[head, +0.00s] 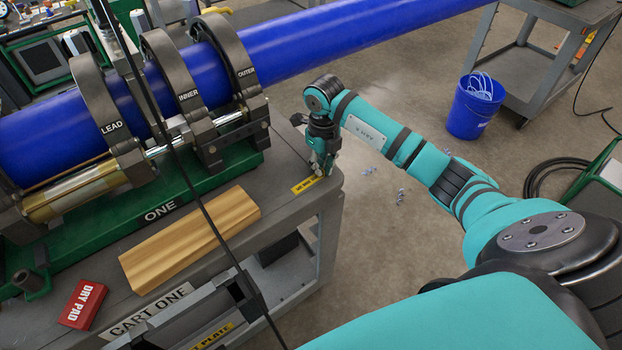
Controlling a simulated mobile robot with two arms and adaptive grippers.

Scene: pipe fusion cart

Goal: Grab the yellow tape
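A small yellow strip with dark lettering (305,184), which looks like the yellow tape, lies on the grey cart top near its right corner. My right gripper (319,171) points down just at the strip's right end, and its fingers hide part of it. The fingers are small and dark here, so I cannot tell whether they touch the strip or how far apart they are. My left gripper is not in view.
The grey cart (285,215) carries a wooden block (190,238), a red dry pad box (83,304) and a green-based clamp machine holding a long blue pipe (330,35). A blue bucket (470,108) stands on the floor. A dark cable crosses in front of the cart.

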